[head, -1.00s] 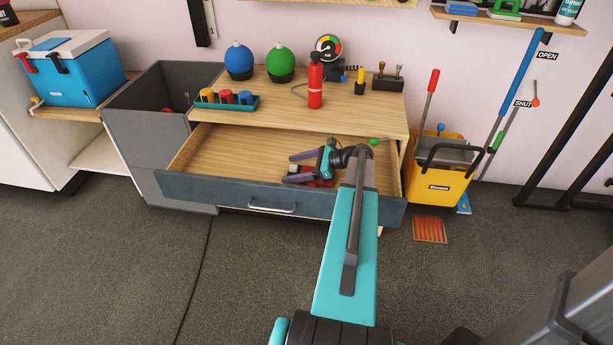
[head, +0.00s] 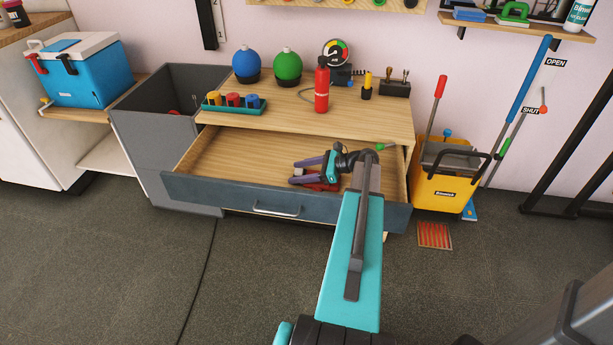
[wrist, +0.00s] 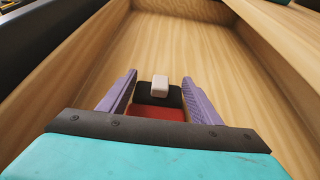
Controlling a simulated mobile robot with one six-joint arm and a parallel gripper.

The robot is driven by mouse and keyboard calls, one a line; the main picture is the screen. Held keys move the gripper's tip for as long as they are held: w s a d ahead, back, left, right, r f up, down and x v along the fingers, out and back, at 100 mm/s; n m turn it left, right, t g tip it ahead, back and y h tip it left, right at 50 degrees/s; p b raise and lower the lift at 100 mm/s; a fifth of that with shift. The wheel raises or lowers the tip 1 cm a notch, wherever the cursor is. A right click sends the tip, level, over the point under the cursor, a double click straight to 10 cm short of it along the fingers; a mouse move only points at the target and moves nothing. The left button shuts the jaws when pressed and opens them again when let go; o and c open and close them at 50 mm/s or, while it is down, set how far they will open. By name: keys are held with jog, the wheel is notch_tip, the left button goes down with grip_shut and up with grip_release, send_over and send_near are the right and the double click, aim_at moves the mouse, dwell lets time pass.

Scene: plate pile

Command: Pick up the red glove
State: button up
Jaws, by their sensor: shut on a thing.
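The red glove (head: 322,187) lies low inside the open drawer, partly hidden behind my gripper in the head view. In the wrist view a red piece (wrist: 158,113) with a black band and a small white block shows between the purple fingers; most of its shape is hidden. My gripper (head: 302,171) reaches down into the right part of the drawer. Its fingers, which also show in the wrist view (wrist: 160,88), stand apart on either side of the red and black piece and are shut on it.
The drawer's blue-grey front (head: 230,193) and wooden side walls surround my gripper. The workbench top (head: 300,125) overhangs behind, with a red extinguisher (head: 322,90) on it. A yellow bucket (head: 440,190) stands to the right. The drawer's left part is bare.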

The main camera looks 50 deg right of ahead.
jog(key=shift+r, duration=0.15)
notch_tip(320, 180, up, 10)
jog(key=shift+f+p, duration=0.1)
jog(key=shift+p, duration=1.05)
jog(key=w+a+r+n+g+y, duration=0.1)
jog(key=w+a+r, duration=0.15)
jog(key=a, duration=0.45)
jog(key=w+a+r, duration=0.2)
jog(key=w+a, duration=0.2)
jog(key=a, duration=0.3)
jog(key=w+a+r+n+g+y, duration=0.1)
jog(key=w+a+r, duration=0.25)
jog(key=a, duration=0.35)
jog(key=w+a+r+n+y, duration=0.1)
jog(key=a+r, duration=0.2)
jog(key=a, duration=0.9)
jog(key=a+r+n+g+y, duration=0.1)
jog(key=a+r, duration=0.2)
jog(key=a, duration=1)
jog(key=shift+w+r+n+g, duration=0.3)
jog(key=shift+w, duration=0.1)
